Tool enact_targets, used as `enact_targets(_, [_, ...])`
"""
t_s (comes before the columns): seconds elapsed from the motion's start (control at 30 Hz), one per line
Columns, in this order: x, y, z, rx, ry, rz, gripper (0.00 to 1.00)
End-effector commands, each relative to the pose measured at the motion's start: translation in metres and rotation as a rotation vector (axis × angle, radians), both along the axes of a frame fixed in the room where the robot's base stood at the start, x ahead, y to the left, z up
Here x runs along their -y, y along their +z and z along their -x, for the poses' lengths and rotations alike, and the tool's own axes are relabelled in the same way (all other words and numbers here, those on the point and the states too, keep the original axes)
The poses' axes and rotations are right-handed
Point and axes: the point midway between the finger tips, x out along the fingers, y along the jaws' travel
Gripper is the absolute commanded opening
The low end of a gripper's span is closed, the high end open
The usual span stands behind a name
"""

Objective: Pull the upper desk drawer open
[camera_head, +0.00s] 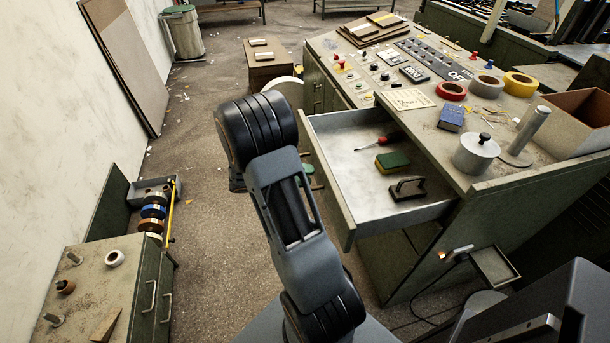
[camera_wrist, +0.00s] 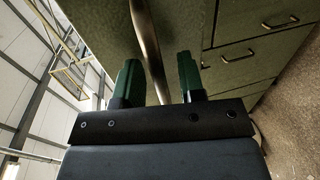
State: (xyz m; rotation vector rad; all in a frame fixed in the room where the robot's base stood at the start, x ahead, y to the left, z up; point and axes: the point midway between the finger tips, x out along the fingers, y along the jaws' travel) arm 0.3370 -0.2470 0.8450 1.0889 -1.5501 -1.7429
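The upper desk drawer (camera_head: 352,160) is pulled well out of the green desk, its metal inside in view. A red screwdriver (camera_head: 378,142), a green and yellow sponge (camera_head: 392,162) and a dark handled block (camera_head: 407,188) lie in it. In the wrist view a metal bar handle (camera_wrist: 150,50) on a green front runs between the fingers of my gripper (camera_wrist: 159,80). The fingers are apart, with gaps beside the bar, so my gripper looks open around it. In the head view my arm hides most of the gripper beside the drawer front.
The desk top (camera_head: 420,120) carries tape rolls (camera_head: 451,91), a blue box (camera_head: 451,118) and a metal pot (camera_head: 476,153). A low cabinet (camera_head: 110,270) stands at the left. Floor (camera_head: 205,190) is free between it and my arm.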

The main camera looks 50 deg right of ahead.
Motion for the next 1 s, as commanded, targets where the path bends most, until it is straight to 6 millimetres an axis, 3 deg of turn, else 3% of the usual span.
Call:
enact_targets(0.27, [-0.010,0.002,-0.007,0.002,0.004,0.000,0.36])
enact_targets(0.7, [-0.081,0.019,-0.051,0.002,0.004,0.001,0.36])
enact_targets(1.0, [-0.110,0.027,-0.068,0.000,0.000,0.000,0.36])
